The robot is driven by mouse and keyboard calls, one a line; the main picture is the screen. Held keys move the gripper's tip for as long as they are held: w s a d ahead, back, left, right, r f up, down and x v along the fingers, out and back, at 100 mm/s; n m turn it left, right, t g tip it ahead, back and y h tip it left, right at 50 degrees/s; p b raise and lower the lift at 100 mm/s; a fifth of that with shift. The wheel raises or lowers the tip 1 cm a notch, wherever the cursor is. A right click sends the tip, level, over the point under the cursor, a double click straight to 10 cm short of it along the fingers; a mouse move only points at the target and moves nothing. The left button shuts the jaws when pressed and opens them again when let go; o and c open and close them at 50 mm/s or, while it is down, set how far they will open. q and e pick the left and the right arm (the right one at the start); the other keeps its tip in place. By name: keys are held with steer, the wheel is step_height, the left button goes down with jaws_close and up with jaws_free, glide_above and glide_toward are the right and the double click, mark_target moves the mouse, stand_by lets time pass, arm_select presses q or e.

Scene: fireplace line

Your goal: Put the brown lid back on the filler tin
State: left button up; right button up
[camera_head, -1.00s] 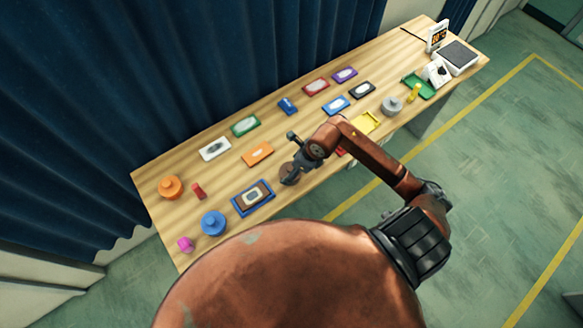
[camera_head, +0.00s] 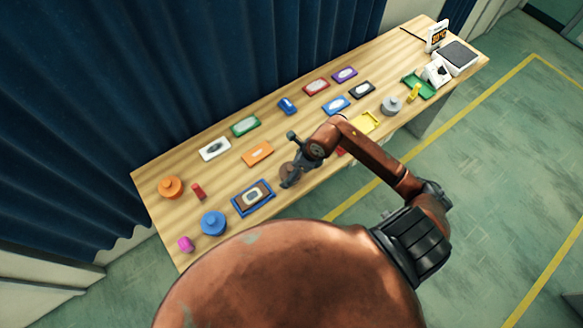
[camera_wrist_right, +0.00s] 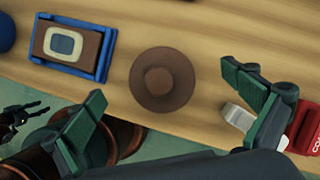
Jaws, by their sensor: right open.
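The brown lid (camera_wrist_right: 165,80), a round disc with a knob in its middle, shows whole in the right wrist view. In the head view the brown lid (camera_head: 286,170) is partly covered by my right gripper (camera_head: 290,179). My right gripper (camera_wrist_right: 165,92) is open, with one finger on each side of the lid and a visible gap to it. I cannot tell whether the lid lies on the table or on a tin; no open filler tin is clearly visible. A dark claw at the left edge of the wrist view may be my left gripper (camera_wrist_right: 22,116); its state is unclear.
A blue tray (camera_wrist_right: 104,60) with a brown block stands left of the lid. A silver piece (camera_wrist_right: 238,117) and a red box (camera_wrist_right: 308,128) lie near the right finger. Blue (camera_head: 213,223), orange (camera_head: 170,187) and grey (camera_head: 391,106) knobbed tins stand on the table (camera_head: 225,175).

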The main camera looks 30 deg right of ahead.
mark_target(291, 168)
steer(key=shift+r+p, duration=0.3)
steer(key=shift+r, duration=0.3)
stand_by(0.3)
steer(key=shift+r+p, duration=2.2)
steer(key=shift+r, duration=1.25)
steer(key=shift+a, duration=0.1)
